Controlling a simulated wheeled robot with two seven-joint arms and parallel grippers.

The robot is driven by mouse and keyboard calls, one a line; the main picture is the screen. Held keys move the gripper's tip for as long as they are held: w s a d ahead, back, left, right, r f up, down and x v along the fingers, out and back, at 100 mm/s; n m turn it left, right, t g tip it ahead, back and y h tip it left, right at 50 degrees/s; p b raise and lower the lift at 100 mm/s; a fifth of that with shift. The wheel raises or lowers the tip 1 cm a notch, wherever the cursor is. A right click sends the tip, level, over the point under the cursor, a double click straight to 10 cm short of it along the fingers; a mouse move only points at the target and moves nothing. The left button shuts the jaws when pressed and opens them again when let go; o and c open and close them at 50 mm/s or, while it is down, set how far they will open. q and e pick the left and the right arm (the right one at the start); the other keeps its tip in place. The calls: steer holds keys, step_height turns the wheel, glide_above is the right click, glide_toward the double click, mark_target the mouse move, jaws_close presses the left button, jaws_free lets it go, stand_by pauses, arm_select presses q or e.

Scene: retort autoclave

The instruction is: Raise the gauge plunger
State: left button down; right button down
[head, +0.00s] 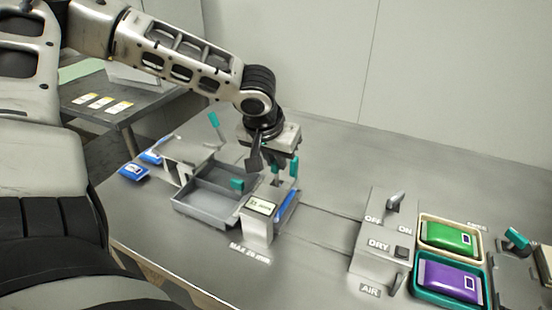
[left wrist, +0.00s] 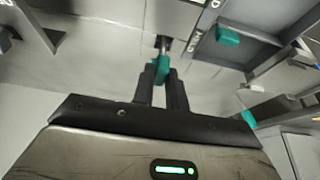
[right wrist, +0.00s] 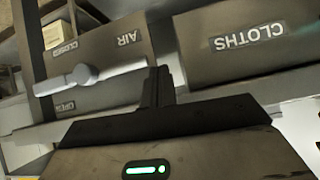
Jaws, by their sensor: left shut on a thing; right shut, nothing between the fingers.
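In the left wrist view my left gripper (left wrist: 162,80) is shut on a teal knob (left wrist: 161,68) on a short metal stem, which appears to be the gauge plunger. The gripper partly hides the stem in the head view. My right gripper (right wrist: 158,88) shows only in the right wrist view, shut and empty.
A grey tray (head: 205,210) with a teal handle lies left of the gauge. Blue packs (head: 134,172) lie farther left. Green (head: 448,236) and purple (head: 450,280) packs sit in trays at right near switches. A white AIR lever (right wrist: 85,75) is beside my right fingers.

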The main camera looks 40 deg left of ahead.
arm_select(q)
steer(key=c, duration=1.4)
jaws_free()
steer(key=shift+r, duration=0.2)
arm_select(e)
steer(key=shift+d+r, duration=0.1)
steer(key=shift+w, duration=0.1)
arm_select(q)
steer(key=p+v, duration=0.2)
steer(key=v, duration=1.4)
arm_select(e)
steer(key=shift+s+r, duration=0.2)
steer(key=shift+r, duration=0.25)
steer(key=shift+d, duration=0.15)
arm_select(q)
steer(key=shift+s, duration=0.1)
